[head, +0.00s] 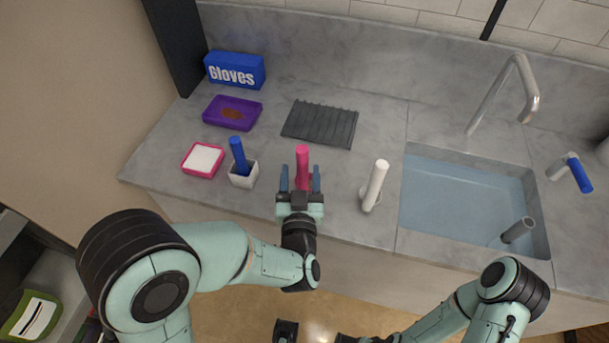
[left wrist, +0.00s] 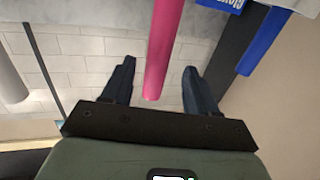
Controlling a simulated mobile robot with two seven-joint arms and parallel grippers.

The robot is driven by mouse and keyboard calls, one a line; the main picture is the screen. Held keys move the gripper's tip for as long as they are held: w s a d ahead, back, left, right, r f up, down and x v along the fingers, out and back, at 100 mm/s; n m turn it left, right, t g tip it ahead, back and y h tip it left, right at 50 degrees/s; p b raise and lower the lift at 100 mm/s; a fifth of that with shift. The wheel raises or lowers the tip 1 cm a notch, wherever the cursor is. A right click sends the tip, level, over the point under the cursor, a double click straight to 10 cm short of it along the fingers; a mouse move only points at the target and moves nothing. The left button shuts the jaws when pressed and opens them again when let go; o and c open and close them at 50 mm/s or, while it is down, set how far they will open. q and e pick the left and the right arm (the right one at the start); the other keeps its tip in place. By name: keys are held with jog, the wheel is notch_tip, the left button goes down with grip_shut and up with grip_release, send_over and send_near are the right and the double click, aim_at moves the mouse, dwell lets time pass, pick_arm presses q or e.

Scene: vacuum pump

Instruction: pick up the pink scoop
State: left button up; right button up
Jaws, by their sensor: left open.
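The pink scoop (head: 302,160) stands upright near the counter's front edge, its pink handle pointing up. My left gripper (head: 300,179) is open, with one finger on each side of the handle in the head view. In the left wrist view the pink handle (left wrist: 163,45) comes down between the two spread fingers (left wrist: 160,72), with a gap on both sides. The scoop's lower end is hidden. My right arm shows at the bottom of the head view, and its gripper's jaws cannot be made out.
Left of the scoop stand a white holder (head: 243,176) with a blue handle, a pink sponge tray (head: 187,168) and a purple tray (head: 210,112). A black ribbed mat (head: 320,124) lies behind. A white-handled tool (head: 375,185) stands right, before the sink (head: 470,195).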

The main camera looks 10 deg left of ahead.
pick_arm(q)
jog(key=shift+x, duration=2.9)
jog(key=shift+d+r, duration=0.1)
jog(key=shift+d, duration=0.1)
grip_shut()
